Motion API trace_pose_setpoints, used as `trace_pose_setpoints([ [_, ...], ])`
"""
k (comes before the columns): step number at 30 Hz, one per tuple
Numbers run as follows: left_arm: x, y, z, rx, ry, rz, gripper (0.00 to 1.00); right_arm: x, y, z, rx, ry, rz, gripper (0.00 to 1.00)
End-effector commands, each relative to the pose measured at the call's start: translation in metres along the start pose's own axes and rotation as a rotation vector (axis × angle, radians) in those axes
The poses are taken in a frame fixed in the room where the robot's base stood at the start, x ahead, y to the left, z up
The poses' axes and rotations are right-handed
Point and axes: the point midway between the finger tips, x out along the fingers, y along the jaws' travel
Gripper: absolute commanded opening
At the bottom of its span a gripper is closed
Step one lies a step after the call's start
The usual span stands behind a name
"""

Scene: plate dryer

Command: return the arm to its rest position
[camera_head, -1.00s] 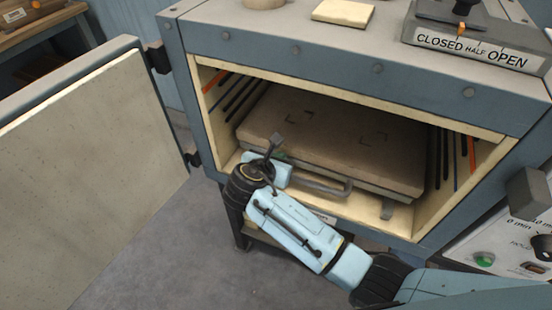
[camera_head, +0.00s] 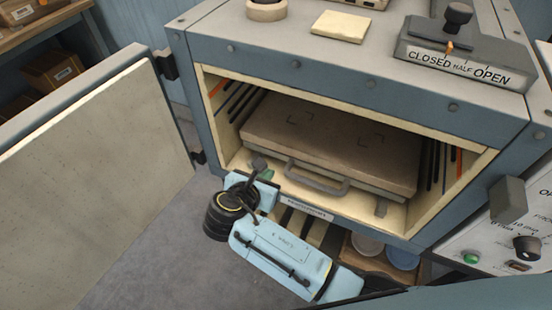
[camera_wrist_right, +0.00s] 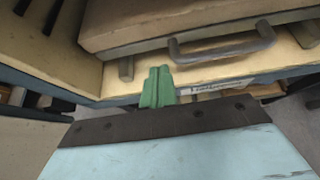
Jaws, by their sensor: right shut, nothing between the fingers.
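My right arm comes in from the bottom right in the head view. Its gripper (camera_head: 268,176) is shut and empty, at the front lower left of the dryer opening. It is apart from the tray handle (camera_head: 318,180), left of the handle's left end. In the right wrist view the green fingertips (camera_wrist_right: 157,88) are together with nothing between them. Beyond them are the dryer's front sill and the grey handle (camera_wrist_right: 222,46). The thick brown tray (camera_head: 330,140) lies inside the dryer. My left gripper does not show.
The dryer door (camera_head: 95,165) stands wide open at left. A control panel (camera_head: 500,240) and a grey block (camera_head: 508,200) are at right. Below the opening is a shelf with round containers (camera_head: 402,258). Grey floor (camera_head: 150,265) is free between door and dryer.

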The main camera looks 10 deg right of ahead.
Motion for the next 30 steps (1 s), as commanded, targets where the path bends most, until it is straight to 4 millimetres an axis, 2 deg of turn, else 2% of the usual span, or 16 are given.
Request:
trace_pose_setpoints([
  [1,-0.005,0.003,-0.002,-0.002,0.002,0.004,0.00,-0.013,0.000,0.001,0.000,0.003,0.001,0.00],
  [3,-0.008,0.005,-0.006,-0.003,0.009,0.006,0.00,-0.025,0.001,0.001,0.001,0.002,0.003,0.00],
  [9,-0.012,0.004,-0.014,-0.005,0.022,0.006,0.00,-0.046,0.001,-0.001,0.001,0.002,0.001,0.00],
  [17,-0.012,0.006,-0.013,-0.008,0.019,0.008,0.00,-0.050,0.001,-0.002,0.000,0.003,0.000,0.00],
  [20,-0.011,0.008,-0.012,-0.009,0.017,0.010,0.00,-0.045,-0.001,-0.008,0.008,0.017,0.001,0.00],
  [23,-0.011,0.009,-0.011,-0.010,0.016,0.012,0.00,-0.027,-0.009,-0.036,0.053,0.079,0.002,0.00],
  [26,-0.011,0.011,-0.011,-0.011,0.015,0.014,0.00,0.001,-0.028,-0.088,0.158,0.198,-0.006,0.00],
  [30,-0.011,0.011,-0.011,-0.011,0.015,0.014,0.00,0.034,-0.075,-0.180,0.400,0.412,-0.077,0.00],
])
